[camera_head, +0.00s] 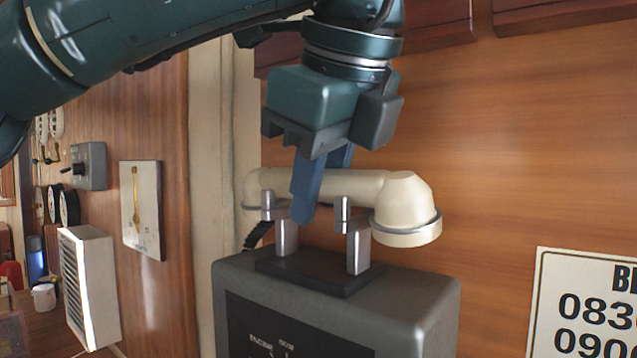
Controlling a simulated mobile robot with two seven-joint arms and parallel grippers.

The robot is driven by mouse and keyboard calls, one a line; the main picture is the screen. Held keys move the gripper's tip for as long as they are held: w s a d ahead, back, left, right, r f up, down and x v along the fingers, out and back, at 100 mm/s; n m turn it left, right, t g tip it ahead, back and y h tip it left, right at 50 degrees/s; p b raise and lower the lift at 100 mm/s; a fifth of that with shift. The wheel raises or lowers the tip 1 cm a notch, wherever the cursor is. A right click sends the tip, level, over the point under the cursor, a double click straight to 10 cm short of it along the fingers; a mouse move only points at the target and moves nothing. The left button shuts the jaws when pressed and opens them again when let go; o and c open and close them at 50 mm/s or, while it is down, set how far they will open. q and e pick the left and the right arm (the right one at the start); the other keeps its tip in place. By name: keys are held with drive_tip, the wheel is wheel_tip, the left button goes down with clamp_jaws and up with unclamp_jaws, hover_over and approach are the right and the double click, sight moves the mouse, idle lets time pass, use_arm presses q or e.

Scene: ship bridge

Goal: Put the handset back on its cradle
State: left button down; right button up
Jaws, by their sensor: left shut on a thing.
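The cream handset (405,197) lies level at the cradle, its two cupped ends turned down. The cradle (358,250) has two grey metal posts on a dark base, on top of a grey box. The handset's bar lies at the tops of the posts; I cannot tell whether it rests fully on them. My left gripper (309,192) comes from above and is shut on the middle of the bar, between the posts. Its near blue finger hides part of the bar, and the far finger is mostly hidden behind it. My right gripper is not in view.
The grey box (230,290) under the cradle carries a dark front panel. A wood-panelled wall stands close behind, with a white number sign (590,310) at the right. A white louvred unit (90,285) and a white mug (43,297) are at the lower left.

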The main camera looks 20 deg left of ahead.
use_arm(q)
drive_tip(key=shift+s+r, duration=0.1)
drive_tip(key=shift+s, duration=0.05)
drive_tip(key=shift+f+b, duration=0.45)
drive_tip(key=shift+b, duration=0.05)
drive_tip(key=c, duration=1.2)
unclamp_jaws()
drive_tip(key=shift+r, duration=0.1)
drive_tip(key=shift+o, duration=0.2)
